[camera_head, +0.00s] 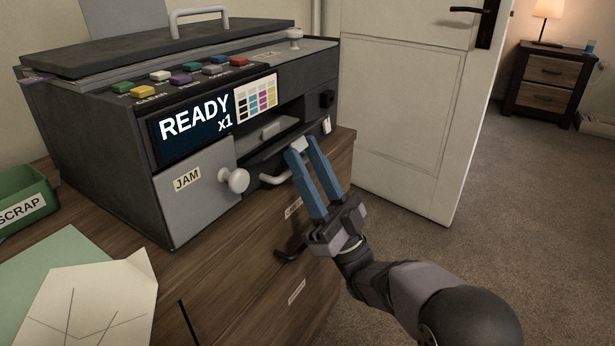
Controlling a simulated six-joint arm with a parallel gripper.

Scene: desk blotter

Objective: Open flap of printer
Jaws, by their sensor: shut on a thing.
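The dark grey printer (110,130) stands on a wooden cabinet, its screen (195,127) reading "READY x1". A light grey front door (200,200) marked "JAM", with a round white knob (234,180), sits flush at the lower left. To its right is an open slot with a dark tray or flap (268,158) and a pale curved handle (276,178). My gripper (299,146) has its blue fingers closed on a small light grey tab in front of this slot. The fingertips partly hide the tab, and I cannot tell which part it belongs to.
The printer's dark top lid (150,48) has a grey handle (200,14). Coloured buttons (182,80) line the top front. A green "SCRAP" bin (22,205) and papers (90,300) lie at left. Cabinet drawers (250,270) are below; a white door (400,110) stands at right.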

